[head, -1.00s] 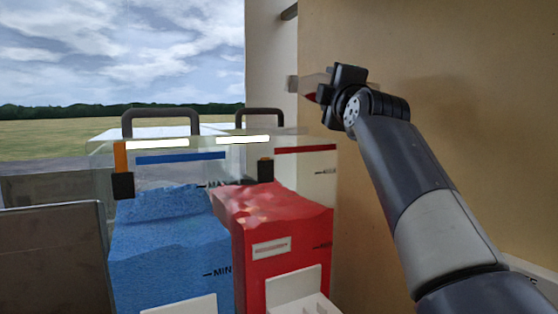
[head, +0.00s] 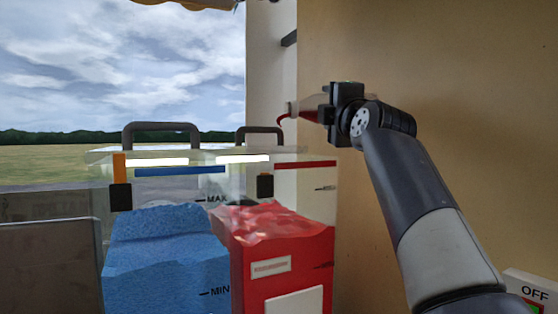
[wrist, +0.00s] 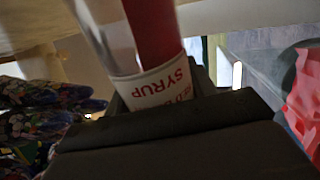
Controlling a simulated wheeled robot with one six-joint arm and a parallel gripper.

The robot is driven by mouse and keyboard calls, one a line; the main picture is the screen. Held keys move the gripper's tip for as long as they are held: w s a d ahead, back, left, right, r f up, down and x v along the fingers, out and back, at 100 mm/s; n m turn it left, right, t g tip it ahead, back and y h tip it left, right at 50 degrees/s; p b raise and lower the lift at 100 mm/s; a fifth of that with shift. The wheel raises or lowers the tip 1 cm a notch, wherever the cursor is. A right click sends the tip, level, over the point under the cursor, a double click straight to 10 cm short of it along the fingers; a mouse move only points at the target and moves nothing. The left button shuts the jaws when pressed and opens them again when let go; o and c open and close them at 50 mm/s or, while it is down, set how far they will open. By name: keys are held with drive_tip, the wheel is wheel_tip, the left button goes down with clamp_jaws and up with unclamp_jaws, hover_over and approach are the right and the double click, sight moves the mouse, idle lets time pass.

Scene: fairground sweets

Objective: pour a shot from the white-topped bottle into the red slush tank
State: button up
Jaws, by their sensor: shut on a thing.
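My gripper (head: 338,112) is shut on a clear syrup bottle (head: 308,110) and holds it on its side, high at the back right. The bottle's pale top end (head: 290,108) points left, and a short curl of red liquid (head: 281,119) hangs from its mouth. In the wrist view the bottle's white label (wrist: 160,86) reads SYRUP in red between the jaws, with red liquid (wrist: 153,35) inside. The red slush tank (head: 285,252) stands below and left of the gripper, full of red slush (head: 270,222). I cannot tell where the stream lands.
A blue slush tank (head: 165,260) stands left of the red one. Clear covers with dark handles (head: 160,128) top the tanks; I cannot tell whether the red one's is open. A tan wall is close on the right. An OFF switch box (head: 533,290) is at lower right.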

drive_tip(key=shift+d+n, duration=0.3)
drive_tip(key=shift+d, duration=0.35)
idle(0.5)
drive_tip(key=shift+b, duration=0.4)
idle(0.8)
drive_tip(key=m+p, duration=0.1)
drive_tip(key=r+m+p, duration=0.1)
drive_tip(key=p, duration=0.1)
drive_tip(key=shift+w+d+h, duration=0.1)
drive_tip(key=shift+d+h, duration=0.15)
drive_tip(key=shift+h, duration=0.15)
drive_tip(key=shift+d+f+m+p, duration=0.1)
drive_tip(key=shift+m+p, duration=0.6)
drive_tip(key=shift+p, duration=0.1)
drive_tip(key=shift+f+m+h, duration=0.3)
drive_tip(key=shift+f+h, duration=0.1)
drive_tip(key=shift+d+r+m+p, duration=0.2)
drive_tip(key=shift+m+p, duration=0.3)
drive_tip(key=shift+p, duration=0.3)
drive_tip(key=shift+d+f+h, duration=0.1)
drive_tip(key=shift+f+h, duration=0.1)
drive_tip(key=shift+h, duration=0.1)
